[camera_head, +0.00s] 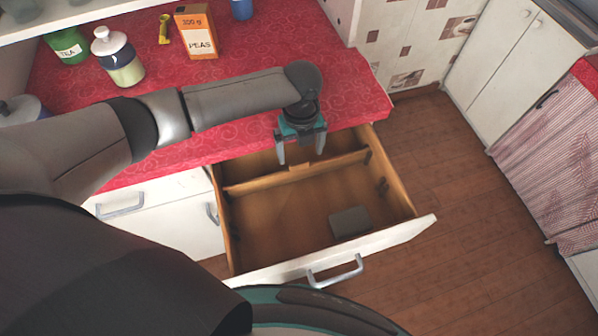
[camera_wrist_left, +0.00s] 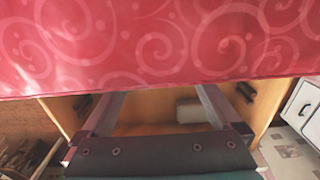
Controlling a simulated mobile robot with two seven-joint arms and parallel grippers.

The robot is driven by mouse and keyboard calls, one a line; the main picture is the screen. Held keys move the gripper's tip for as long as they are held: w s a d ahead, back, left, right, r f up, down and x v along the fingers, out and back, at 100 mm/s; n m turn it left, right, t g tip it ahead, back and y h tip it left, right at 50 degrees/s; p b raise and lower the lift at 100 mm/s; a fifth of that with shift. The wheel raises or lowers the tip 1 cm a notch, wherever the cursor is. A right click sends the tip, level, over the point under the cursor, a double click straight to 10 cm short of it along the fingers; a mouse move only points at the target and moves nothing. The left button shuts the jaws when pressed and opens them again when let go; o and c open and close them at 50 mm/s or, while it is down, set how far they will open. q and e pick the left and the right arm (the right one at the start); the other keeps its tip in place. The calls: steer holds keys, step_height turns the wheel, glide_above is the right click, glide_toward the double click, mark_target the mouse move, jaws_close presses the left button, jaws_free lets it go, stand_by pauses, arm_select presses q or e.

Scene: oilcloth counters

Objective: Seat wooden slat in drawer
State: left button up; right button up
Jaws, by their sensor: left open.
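The drawer (camera_head: 285,222) is pulled open below the red counter. A wooden slat (camera_head: 262,177) spans it from side wall to side wall, towards the back, with a small raised block at its middle. Its right end is by a dark holder (camera_head: 368,157); I cannot tell whether both ends sit fully in holders. My left gripper (camera_head: 301,155) is open and points down over the slat's middle, with no visible grip on it. In the left wrist view, the open fingers (camera_wrist_left: 158,112) reach below the counter edge into the drawer. My right gripper is not in view.
A grey block (camera_head: 350,221) lies on the drawer floor. Another dark holder (camera_head: 382,187) is on the right wall. The counter (camera_head: 345,85) overhangs the drawer's back. A peas box (camera_head: 196,32), white-lidded bottle (camera_head: 118,58) and green tea jar (camera_head: 67,46) stand on it.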

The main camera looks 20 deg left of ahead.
mark_target(299, 164)
arm_select(q)
step_height(299, 164, down, 5)
steer(key=shift+s+a+r+b, duration=0.15)
steer(key=shift+b, duration=0.2)
jaws_close()
stand_by(0.6)
